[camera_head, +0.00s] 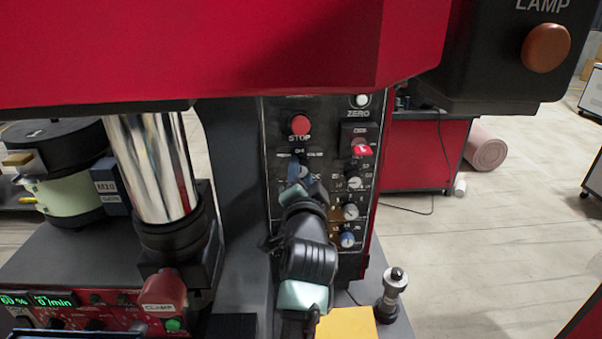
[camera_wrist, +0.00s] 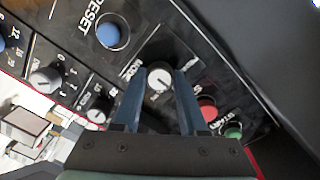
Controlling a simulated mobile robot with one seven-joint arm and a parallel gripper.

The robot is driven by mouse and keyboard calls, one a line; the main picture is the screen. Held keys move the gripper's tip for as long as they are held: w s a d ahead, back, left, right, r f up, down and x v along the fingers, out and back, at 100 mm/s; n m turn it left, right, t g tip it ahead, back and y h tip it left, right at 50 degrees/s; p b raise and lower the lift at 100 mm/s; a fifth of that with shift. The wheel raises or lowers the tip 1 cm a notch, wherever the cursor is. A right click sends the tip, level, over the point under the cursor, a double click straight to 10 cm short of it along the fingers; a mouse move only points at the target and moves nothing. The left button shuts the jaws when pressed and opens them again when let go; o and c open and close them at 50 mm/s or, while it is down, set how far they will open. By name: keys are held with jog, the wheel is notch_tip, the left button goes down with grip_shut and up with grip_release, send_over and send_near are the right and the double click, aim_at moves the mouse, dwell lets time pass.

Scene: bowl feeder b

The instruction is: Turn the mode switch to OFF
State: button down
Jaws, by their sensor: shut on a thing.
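The mode switch (camera_wrist: 160,77) is a round pale knob with a dark pointer line, on a black control panel. In the wrist view it sits between the two blue fingers of my gripper (camera_wrist: 159,88), which are shut on its sides. Small white labels surround it, too partly covered and blurred to tell which one the pointer meets. In the head view my gripper (camera_head: 297,172) reaches the panel just below the red STOP button (camera_head: 300,125), and my fingers and wrist hide most of the switch.
Smaller knobs (camera_head: 350,211) and a red switch (camera_head: 362,149) sit close to the right of my gripper. The wrist view shows a blue RESET button (camera_wrist: 108,35), a red button (camera_wrist: 207,107) and a green START button (camera_wrist: 233,131). A chrome column (camera_head: 152,165) stands left; a red housing (camera_head: 200,50) overhangs.

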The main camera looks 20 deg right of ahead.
jog(key=shift+c, duration=2.2)
grip_release()
jog(key=shift+s, duration=0.1)
jog(key=b+v, duration=0.2)
jog(key=v, duration=1)
jog(key=shift+s+b, duration=0.4)
